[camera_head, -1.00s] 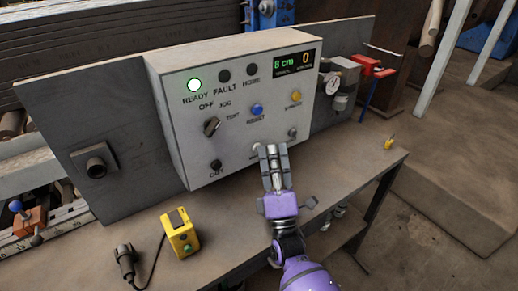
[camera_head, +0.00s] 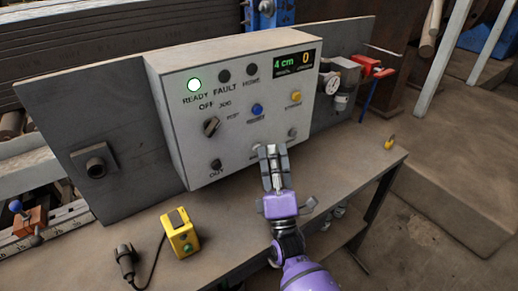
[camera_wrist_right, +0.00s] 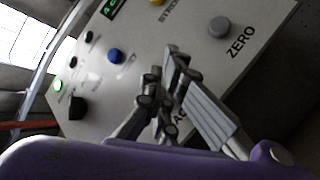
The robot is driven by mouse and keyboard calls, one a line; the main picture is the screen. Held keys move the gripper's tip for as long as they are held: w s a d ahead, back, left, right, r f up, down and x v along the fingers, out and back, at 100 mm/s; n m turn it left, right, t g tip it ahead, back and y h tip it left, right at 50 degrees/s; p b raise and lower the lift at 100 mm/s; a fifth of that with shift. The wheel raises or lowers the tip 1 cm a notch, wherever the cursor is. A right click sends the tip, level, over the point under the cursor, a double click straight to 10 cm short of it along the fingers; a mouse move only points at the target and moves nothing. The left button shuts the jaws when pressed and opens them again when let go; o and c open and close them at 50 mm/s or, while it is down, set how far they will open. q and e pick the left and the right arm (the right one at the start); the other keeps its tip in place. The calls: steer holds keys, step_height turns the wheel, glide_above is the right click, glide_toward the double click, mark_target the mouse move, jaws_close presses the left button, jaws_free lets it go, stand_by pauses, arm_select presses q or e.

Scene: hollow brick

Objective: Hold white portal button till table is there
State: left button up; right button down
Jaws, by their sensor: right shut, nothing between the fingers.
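The light grey control box (camera_head: 190,110) stands on the workbench, with lamps, a knob and buttons on its sloping front. Its display (camera_head: 291,63) reads "4 cm" and "0". My right gripper (camera_head: 272,150) is shut, with its fingertips at the lower edge of the panel. It also shows in the right wrist view (camera_wrist_right: 165,70). The fingers cover the spot in front of them, so a white button there is hidden, and I cannot tell whether they press it. A grey button (camera_wrist_right: 219,27) marked ZERO is clear of the fingers. My left gripper is out of view.
A blue button (camera_head: 257,110), a yellow button (camera_head: 295,97) and a black selector knob (camera_head: 211,127) are close by on the panel. The green READY lamp (camera_head: 194,85) is lit. A yellow corded box (camera_head: 180,235) sits at the front of the bench (camera_head: 225,230).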

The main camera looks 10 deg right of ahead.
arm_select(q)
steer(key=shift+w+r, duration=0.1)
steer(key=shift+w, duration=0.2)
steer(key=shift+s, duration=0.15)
arm_select(e)
steer(key=shift+s, duration=0.1)
stand_by(0.6)
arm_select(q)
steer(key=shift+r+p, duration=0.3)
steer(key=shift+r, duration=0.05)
arm_select(e)
steer(key=shift+s+d, duration=0.3)
steer(key=shift+s, duration=0.45)
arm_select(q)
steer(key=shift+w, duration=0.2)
